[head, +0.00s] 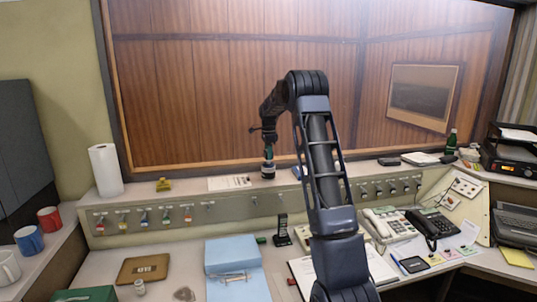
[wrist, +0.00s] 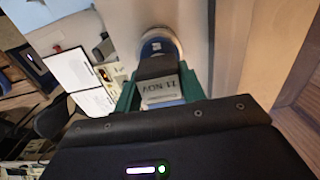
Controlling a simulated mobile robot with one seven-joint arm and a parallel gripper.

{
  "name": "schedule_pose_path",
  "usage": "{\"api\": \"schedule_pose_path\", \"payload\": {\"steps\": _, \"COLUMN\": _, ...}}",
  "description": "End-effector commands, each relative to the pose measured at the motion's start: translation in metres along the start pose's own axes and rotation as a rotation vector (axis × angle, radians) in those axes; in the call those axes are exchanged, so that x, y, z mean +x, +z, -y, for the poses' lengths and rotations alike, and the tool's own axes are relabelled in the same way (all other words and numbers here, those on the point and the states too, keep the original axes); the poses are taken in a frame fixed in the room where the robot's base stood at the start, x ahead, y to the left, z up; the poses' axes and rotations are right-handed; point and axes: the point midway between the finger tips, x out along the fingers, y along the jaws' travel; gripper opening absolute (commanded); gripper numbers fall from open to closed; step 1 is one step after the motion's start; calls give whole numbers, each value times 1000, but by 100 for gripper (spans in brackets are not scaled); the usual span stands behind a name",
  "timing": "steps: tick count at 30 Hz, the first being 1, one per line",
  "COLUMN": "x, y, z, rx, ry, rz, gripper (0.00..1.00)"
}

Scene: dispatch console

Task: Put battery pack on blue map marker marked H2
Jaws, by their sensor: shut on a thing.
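My gripper (head: 268,154) is above the back ledge of the console, pointing down. In the wrist view its green fingers (wrist: 158,76) are shut on the battery pack (wrist: 157,67), a dark block with a grey printed label. In the head view a dark and pale thing (head: 268,172) shows at the fingertips, small and partly unclear. A round blue marker (wrist: 157,47) with a pale rim and a small white mark lies just beyond the pack in the wrist view, partly hidden by it. I cannot read its mark, nor tell whether the pack touches it.
A paper sheet (head: 229,183) and a yellow object (head: 163,185) lie on the ledge to the left, near a paper roll (head: 105,170). A black handset (head: 282,230) stands below on the desk. A green bottle (head: 451,141) stands far right. The wood-panelled wall closes off the back.

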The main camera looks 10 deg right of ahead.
Motion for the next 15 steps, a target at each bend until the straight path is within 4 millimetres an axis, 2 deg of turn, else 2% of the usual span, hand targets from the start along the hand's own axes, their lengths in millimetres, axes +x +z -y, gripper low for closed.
{"api": "schedule_pose_path", "payload": {"steps": 2, "x": 2, "y": 0, "z": 0, "rx": 0, "ry": 0, "rz": 0, "gripper": 13}}
{"api": "schedule_pose_path", "payload": {"steps": 3, "x": 2, "y": 0, "z": 0, "rx": 0, "ry": 0, "rz": 0, "gripper": 46}}
{"api": "schedule_pose_path", "payload": {"steps": 6, "x": 2, "y": 0, "z": 0, "rx": 0, "ry": 0, "rz": 0, "gripper": 62}}
{"api": "schedule_pose_path", "payload": {"steps": 15, "x": 0, "y": 0, "z": 0, "rx": 0, "ry": 0, "rz": 0, "gripper": 62}}
